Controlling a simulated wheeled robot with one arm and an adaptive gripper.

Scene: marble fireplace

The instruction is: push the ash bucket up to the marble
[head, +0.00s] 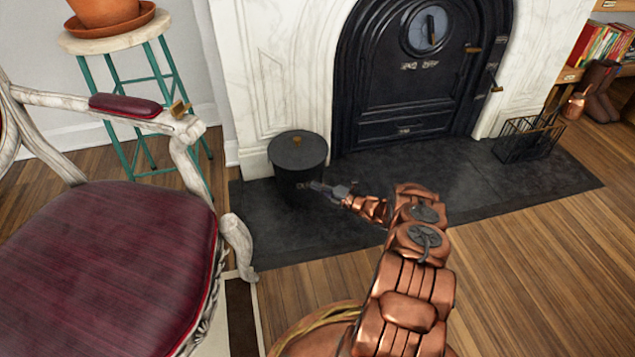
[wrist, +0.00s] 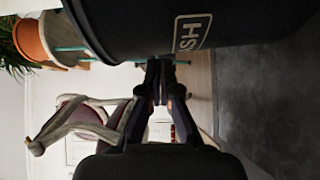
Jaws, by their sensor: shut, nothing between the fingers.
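The ash bucket (head: 298,182) is black with a lid and a small wooden knob. It stands upright on the dark hearth, close to the white marble (head: 262,85) of the fireplace's left side. I cannot tell whether bucket and marble touch. My gripper (head: 315,186) is shut and empty, at the lower right side of the bucket. In the wrist view the bucket (wrist: 150,30) fills the top with part of its pale lettering, and the shut fingers (wrist: 160,68) reach its wall. I cannot tell whether they press on it.
A red-seated armchair (head: 110,265) stands at the left, close to the hearth. A teal stool (head: 125,45) with a plant pot is behind it. A black wire basket (head: 525,139) stands at the hearth's right end. The slate hearth (head: 440,178) between is clear.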

